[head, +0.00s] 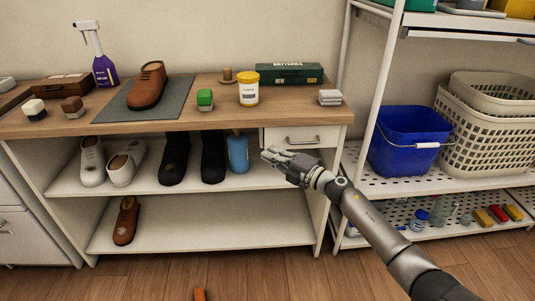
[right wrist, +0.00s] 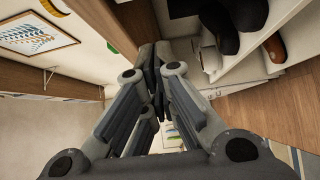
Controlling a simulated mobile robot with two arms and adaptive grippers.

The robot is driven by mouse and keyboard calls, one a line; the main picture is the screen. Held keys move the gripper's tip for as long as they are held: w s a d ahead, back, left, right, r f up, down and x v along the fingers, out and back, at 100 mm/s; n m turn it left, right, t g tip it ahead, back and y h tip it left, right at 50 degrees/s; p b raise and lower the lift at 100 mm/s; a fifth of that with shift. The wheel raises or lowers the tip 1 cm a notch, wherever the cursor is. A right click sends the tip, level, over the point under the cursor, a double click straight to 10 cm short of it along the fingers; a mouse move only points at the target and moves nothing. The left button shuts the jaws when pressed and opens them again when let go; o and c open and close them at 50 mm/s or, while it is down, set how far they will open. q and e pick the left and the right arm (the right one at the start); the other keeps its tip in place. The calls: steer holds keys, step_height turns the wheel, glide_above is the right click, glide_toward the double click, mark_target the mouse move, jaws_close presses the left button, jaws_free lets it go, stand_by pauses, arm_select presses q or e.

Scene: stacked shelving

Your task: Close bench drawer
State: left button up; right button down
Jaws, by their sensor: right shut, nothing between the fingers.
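The bench drawer (head: 325,137) is a white front with a grey bar handle (head: 302,140), under the right end of the wooden bench top (head: 225,106). It looks about level with the bench front; I cannot tell whether a small gap is left. My right gripper (head: 267,154) is shut and empty, just below the drawer's lower left part, fingers pointing left. Whether it touches the drawer is unclear. In the right wrist view the closed fingers (right wrist: 156,70) are near the bench, and the drawer cannot be made out. My left gripper is not in view.
A blue bottle (head: 237,155) stands on the shelf close to my right fingertips, beside dark boots (head: 212,160). White shoes (head: 93,163) stand further left. A metal rack with a blue bin (head: 400,150) is at right. Wooden floor lies in front.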

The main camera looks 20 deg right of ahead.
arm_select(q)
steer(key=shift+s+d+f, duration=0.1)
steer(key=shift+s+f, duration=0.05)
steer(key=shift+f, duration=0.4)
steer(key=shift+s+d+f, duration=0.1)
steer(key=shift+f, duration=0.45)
arm_select(e)
steer(key=v, duration=0.8)
steer(key=shift+w+d+f, duration=0.25)
steer(key=shift+f, duration=0.15)
